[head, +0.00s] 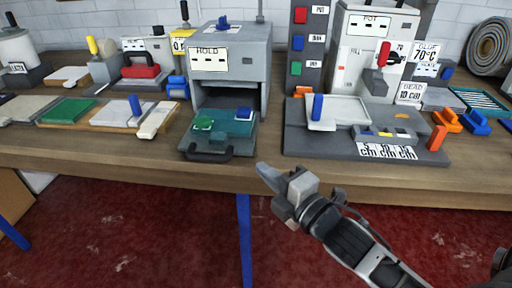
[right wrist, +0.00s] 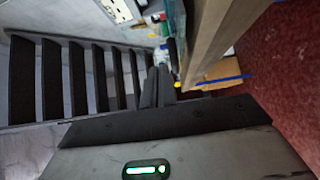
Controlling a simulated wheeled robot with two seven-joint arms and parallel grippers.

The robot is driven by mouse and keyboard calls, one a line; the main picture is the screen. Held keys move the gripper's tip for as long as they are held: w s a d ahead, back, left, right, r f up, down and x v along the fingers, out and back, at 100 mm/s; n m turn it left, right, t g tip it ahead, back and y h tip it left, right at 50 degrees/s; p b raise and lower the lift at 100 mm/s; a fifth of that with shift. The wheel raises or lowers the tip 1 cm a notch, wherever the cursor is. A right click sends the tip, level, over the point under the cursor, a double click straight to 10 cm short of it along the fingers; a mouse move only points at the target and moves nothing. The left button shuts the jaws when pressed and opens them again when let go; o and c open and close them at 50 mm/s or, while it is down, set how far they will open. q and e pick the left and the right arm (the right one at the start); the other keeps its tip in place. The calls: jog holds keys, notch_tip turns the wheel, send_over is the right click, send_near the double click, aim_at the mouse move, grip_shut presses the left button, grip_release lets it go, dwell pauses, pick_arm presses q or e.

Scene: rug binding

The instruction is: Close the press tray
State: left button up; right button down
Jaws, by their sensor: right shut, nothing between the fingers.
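The press (head: 230,58) is a grey box with a HOLD label on its upper front. Its dark tray (head: 222,140) is slid out at the front, with a black handle (head: 208,155) near the table edge. My left gripper is not in view.
Right of the press, a grey base plate (head: 300,143) holds a white tray (head: 340,112) and a labelled strip. A machine marked POT (head: 350,50) stands behind. Left lie a cream bar (head: 157,121) and several boards. A narrow bare strip of table (head: 100,150) runs along the front.

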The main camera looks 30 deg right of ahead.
aim_at(246, 142)
jog(key=w, duration=0.4)
jog(key=w+d+p, duration=0.1)
jog(key=w, duration=0.1)
jog(key=shift+w, duration=0.4)
jog(key=shift+w+d, duration=0.2)
jog(key=shift+w, duration=0.15)
